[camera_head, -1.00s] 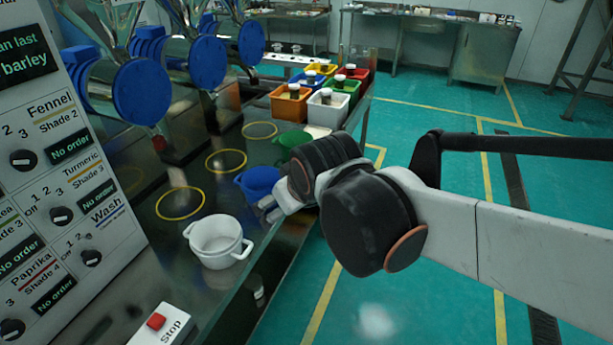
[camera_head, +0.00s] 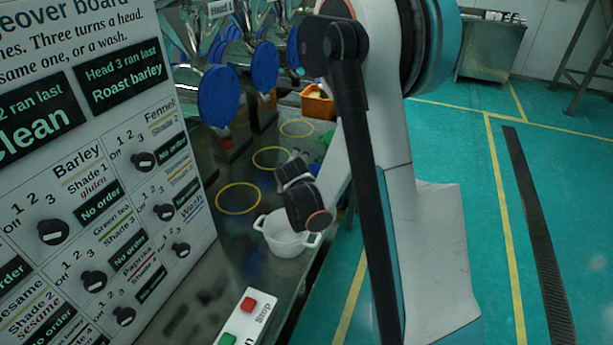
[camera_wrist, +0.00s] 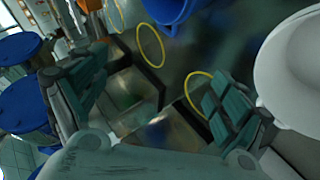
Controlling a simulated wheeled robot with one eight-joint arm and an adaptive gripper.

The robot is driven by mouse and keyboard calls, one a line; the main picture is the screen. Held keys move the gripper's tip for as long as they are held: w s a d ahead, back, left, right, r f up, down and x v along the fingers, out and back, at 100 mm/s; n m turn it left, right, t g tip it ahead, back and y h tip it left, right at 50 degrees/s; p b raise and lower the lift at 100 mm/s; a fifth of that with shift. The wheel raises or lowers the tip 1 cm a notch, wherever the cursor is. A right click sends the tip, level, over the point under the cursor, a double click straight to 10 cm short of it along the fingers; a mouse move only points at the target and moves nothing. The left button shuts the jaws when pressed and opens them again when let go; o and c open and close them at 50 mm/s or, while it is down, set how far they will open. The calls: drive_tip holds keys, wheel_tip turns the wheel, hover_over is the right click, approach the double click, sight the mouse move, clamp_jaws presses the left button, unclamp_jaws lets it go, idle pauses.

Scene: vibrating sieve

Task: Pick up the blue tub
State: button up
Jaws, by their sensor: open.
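The blue tub (camera_wrist: 172,10) shows at the top edge of the wrist view, cut off by the frame. In the head view only a small blue patch (camera_head: 314,168) shows beside my gripper, probably the same tub; my arm hides most of that area. My gripper (camera_head: 290,172) hangs over the bench above and behind the white tub. In the wrist view its two fingers (camera_wrist: 160,98) are spread apart with nothing between them. The blue tub is beyond the fingers, apart from them.
A white two-handled tub (camera_head: 286,242) stands on the bench close below my gripper; it also fills the right of the wrist view (camera_wrist: 295,75). Yellow rings (camera_head: 238,198) mark the bench. The control board (camera_head: 90,190) stands left, the stop button box (camera_head: 243,318) in front.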

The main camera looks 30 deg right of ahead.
drive_tip(key=shift+n+h, duration=0.5)
drive_tip(key=shift+n, duration=0.3)
drive_tip(key=x, duration=0.4)
drive_tip(key=s+f+x, duration=0.1)
drive_tip(key=x, duration=0.4)
drive_tip(key=s+f+x, duration=0.1)
drive_tip(key=x, duration=0.4)
drive_tip(key=shift+w+d+f+b, duration=0.15)
drive_tip(key=shift+d+f+b, duration=0.05)
drive_tip(key=shift+d+b, duration=0.15)
drive_tip(key=b+x, duration=0.1)
drive_tip(key=x, duration=0.4)
drive_tip(key=shift+a+f+b, duration=0.1)
drive_tip(key=shift+a+b, duration=0.05)
drive_tip(key=shift+b, duration=0.25)
drive_tip(key=c, duration=1.9)
